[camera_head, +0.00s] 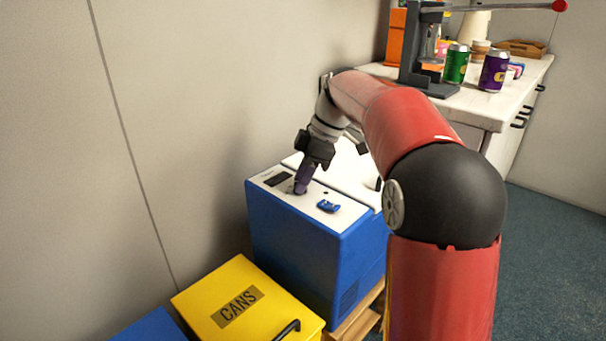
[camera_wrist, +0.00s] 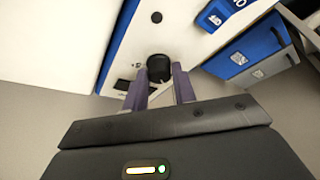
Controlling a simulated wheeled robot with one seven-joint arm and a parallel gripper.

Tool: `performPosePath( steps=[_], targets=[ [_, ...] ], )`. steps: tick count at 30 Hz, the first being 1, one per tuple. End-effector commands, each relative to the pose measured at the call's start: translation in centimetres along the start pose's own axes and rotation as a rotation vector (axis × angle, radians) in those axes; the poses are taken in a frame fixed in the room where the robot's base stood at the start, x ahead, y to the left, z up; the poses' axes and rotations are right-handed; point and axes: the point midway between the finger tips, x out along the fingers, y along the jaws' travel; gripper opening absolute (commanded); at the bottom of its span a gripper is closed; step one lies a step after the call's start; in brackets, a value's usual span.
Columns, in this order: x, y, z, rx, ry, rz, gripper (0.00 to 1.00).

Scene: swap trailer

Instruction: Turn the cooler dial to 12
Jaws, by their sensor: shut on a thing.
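The cooler (camera_head: 290,239) is a blue box with a white top, standing against the wall. Its dial (camera_wrist: 158,66) is a round black knob on the white top, seen in the wrist view between my fingers. My gripper (camera_head: 302,186) points down onto the top panel, its purple fingers shut on the dial. In the head view the fingers mostly hide the dial. A dark display (camera_head: 278,180) lies beside it; its reading is too small to tell. The dial's pointer and setting cannot be made out.
A blue piece (camera_head: 328,206) sits on the cooler's top near the dial. A yellow bin marked CANS (camera_head: 205,290) stands in front. A white counter (camera_head: 490,108) at the back right holds a press (camera_head: 425,60), a green can (camera_head: 456,64) and a purple can (camera_head: 494,72).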

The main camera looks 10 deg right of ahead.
Motion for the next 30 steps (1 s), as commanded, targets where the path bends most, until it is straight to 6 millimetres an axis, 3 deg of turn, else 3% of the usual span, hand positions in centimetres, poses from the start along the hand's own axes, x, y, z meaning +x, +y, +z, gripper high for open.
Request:
performPosePath(
  steps=[11,12,17,26,30],
  targets=[
    [0.0,0.0,-0.1,-0.008,0.0,0.0,0.04],
    [0.0,0.0,-0.1,-0.007,0.0,0.0,0.28],
    [0.0,0.0,0.0,-0.007,0.0,-0.001,0.48],
    [-0.2,0.0,0.0,-0.005,0.0,-0.001,0.48],
    [-1.8,0.1,-0.1,-0.005,0.0,0.002,0.48]
  ],
)
